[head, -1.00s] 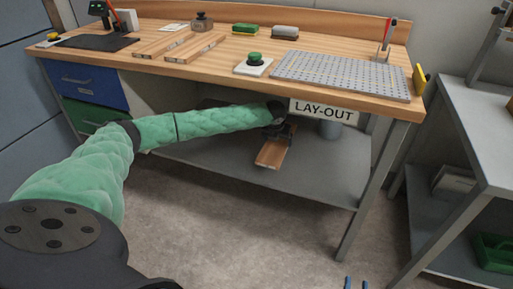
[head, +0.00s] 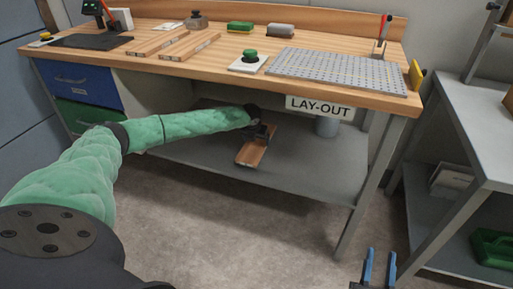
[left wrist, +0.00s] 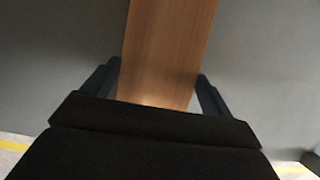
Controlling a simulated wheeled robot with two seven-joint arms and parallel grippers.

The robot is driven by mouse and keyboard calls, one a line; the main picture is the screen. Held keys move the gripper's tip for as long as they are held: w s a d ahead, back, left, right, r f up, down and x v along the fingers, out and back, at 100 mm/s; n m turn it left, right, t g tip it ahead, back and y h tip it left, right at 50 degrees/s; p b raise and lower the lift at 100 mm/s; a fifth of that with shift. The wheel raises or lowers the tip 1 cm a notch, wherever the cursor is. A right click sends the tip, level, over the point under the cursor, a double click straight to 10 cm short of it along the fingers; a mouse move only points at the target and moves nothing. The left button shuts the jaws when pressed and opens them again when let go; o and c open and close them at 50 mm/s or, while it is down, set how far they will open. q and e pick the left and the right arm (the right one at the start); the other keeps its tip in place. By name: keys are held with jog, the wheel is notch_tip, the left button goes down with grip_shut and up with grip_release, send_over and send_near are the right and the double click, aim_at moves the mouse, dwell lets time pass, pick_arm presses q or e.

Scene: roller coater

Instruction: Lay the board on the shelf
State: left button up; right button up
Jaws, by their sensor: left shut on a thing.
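The board (head: 252,155) is a short brown wooden plank at the lower grey shelf (head: 310,176) under the workbench. My left gripper (head: 258,136) reaches in under the bench top and is shut on the board. In the left wrist view the board (left wrist: 168,50) runs between the two fingers (left wrist: 158,88), with grey surface behind it. I cannot tell whether the board touches the shelf or hangs just above it. My right gripper (head: 378,268) shows at the bottom right, with two blue fingers apart and nothing between them.
A bench leg (head: 366,190) bounds the right side.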

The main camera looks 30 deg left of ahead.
aim_at(256, 144)
pick_arm(q)
notch_tip(256, 144, down, 4)
jog(key=shift+r+b, duration=0.1)
jog(key=shift+b, duration=0.25)
pick_arm(e)
notch_tip(256, 144, up, 8)
jog(key=s+d+t, duration=0.1)
jog(key=s+t, duration=0.1)
jog(key=shift+s+f+t+y, duration=0.25)
jog(key=shift+s+t+y, duration=0.1)
jog(key=shift+t+y, duration=0.05)
jog(key=shift+w+f, duration=0.1)
pick_arm(q)
jog(key=o, duration=1)
pick_arm(e)
jog(key=shift+f, duration=0.1)
